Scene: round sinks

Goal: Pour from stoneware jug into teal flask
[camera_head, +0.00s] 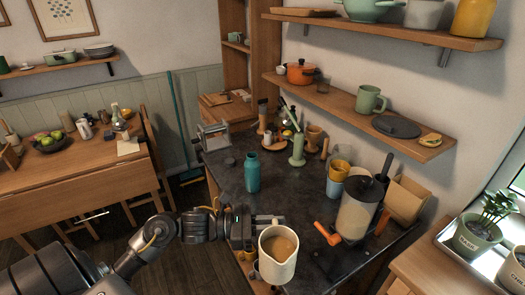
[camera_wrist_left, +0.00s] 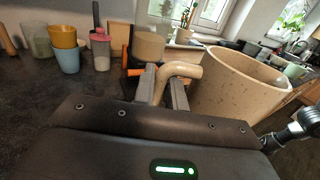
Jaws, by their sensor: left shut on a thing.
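The stoneware jug (camera_head: 278,257) is cream, speckled and close to upright, with brown liquid visible inside it in the head view. My left gripper (camera_head: 250,229) is shut on its handle, and the jug is held near the counter's front edge. In the left wrist view the fingers (camera_wrist_left: 164,88) close on the curved handle, with the jug (camera_wrist_left: 235,85) to the right. The teal flask (camera_head: 252,172) stands upright on the dark counter, behind and left of the jug, apart from it. My right gripper is not in view.
Yellow and blue cups (camera_head: 337,178) and a green lever press (camera_head: 296,148) stand behind. The dark counter (camera_head: 285,188) is clear around the flask. Shelves overhang at right.

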